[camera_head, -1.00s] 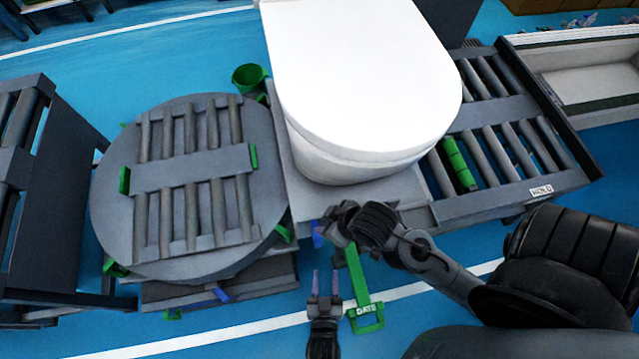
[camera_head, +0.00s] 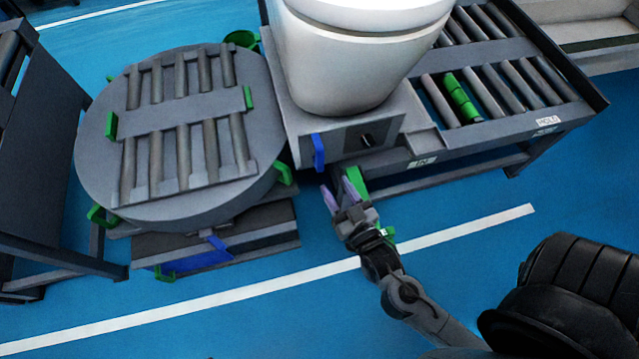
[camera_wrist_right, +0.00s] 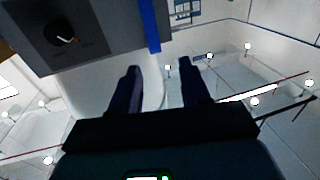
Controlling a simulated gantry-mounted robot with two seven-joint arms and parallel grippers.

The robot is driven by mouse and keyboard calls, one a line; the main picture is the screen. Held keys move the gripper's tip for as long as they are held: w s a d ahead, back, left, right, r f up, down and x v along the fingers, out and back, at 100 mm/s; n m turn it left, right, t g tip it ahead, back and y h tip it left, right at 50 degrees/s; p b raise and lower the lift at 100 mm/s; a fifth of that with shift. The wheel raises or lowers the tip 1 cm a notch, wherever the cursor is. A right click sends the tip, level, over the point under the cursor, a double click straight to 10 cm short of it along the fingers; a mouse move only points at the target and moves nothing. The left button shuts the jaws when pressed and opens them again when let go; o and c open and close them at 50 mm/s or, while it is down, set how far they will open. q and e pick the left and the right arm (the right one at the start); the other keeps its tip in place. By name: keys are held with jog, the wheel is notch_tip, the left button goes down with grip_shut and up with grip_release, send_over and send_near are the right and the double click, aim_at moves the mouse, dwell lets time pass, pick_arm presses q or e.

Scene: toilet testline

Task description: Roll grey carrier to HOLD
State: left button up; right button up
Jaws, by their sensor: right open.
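A green gate handle (camera_head: 355,183) is partly hidden behind my right gripper. My left gripper is out of view.
A dark roller stand (camera_head: 40,150) is at the left. The blue floor (camera_head: 250,310) in front is clear.

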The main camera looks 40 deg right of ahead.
aim_at(322, 161)
jog(key=w+f+b, duration=0.1)
jog(key=w+d+f+b, duration=0.1)
jog(key=w, duration=0.1)
jog(key=w+d+f+b, duration=0.1)
jog(key=shift+w, duration=0.2)
jog(key=b+x, duration=0.2)
jog(key=x, duration=0.3)
jog(key=shift+w+d+r, duration=0.1)
jog(key=shift+d+r, duration=0.05)
jog(key=shift+d, duration=0.1)
jog(key=shift+w+b, duration=0.35)
jog(key=shift+w, duration=0.25)
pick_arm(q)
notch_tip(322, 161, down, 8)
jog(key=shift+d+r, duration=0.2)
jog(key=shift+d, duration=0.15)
pick_arm(e)
jog(key=shift+w+d+r, duration=0.1)
jog(key=shift+w+d, duration=0.05)
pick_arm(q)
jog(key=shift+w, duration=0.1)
pick_arm(e)
jog(key=shift+c, duration=0.3)
grip_shut()
